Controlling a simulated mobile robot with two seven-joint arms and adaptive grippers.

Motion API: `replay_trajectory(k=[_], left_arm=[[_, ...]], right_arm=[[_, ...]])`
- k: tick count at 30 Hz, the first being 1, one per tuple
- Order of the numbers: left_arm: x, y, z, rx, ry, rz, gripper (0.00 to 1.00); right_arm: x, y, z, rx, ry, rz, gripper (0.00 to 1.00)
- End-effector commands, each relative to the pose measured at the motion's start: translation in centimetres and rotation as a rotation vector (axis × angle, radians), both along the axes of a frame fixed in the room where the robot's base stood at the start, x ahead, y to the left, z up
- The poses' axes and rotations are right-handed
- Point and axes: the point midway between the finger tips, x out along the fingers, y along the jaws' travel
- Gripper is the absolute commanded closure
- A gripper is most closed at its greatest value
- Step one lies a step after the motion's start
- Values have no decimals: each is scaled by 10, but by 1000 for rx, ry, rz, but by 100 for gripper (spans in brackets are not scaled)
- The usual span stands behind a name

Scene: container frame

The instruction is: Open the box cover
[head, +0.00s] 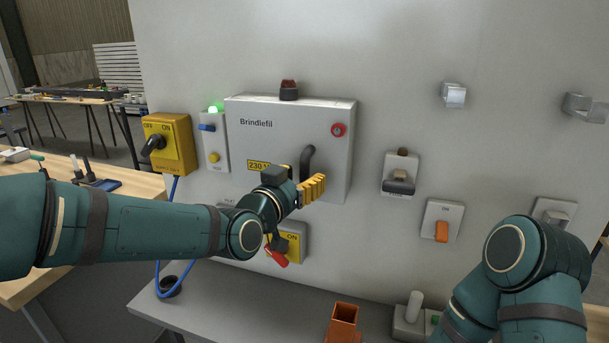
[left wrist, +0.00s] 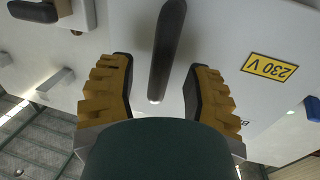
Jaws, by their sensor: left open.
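A dark, curved upright handle (head: 308,158) sits on the right half of the cover. My left gripper (head: 313,190) has yellow fingers and is in front of the box's lower edge, just below the handle. In the left wrist view the handle (left wrist: 167,45) runs between the two open fingers of the gripper (left wrist: 157,75), with a gap on both sides. How far the fingers are from it in depth is unclear. My right arm is at lower right; its gripper is out of view.
A red button (head: 338,130) and a yellow "230 V" label (left wrist: 269,66) are on the cover. A red-brown lamp (head: 289,90) tops the box. A yellow rotary switch (head: 168,143) is to the left, several wall switches to the right. A grey ledge (head: 240,302) runs below.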

Motion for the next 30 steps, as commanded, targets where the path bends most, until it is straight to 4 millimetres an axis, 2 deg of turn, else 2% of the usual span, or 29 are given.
replay_trajectory(k=[6, 15, 19, 20, 30], left_arm=[[13, -7, 0, 1, 0, 0, 50], [14, -7, 0, 1, 0, 0, 51], [14, -7, 0, 1, 0, 0, 96], [14, -7, 0, 1, 0, 0, 100], [11, -7, -1, -1, 0, -8, 100]], right_arm=[[1, 0, 1, 0, -1, 0, 0], [1, 0, 1, 0, -2, -1, 0], [1, 0, 1, 0, -1, 0, 0], [1, 0, 1, 0, -1, 0, 0], [0, 0, -1, 0, 0, 0, 0]])
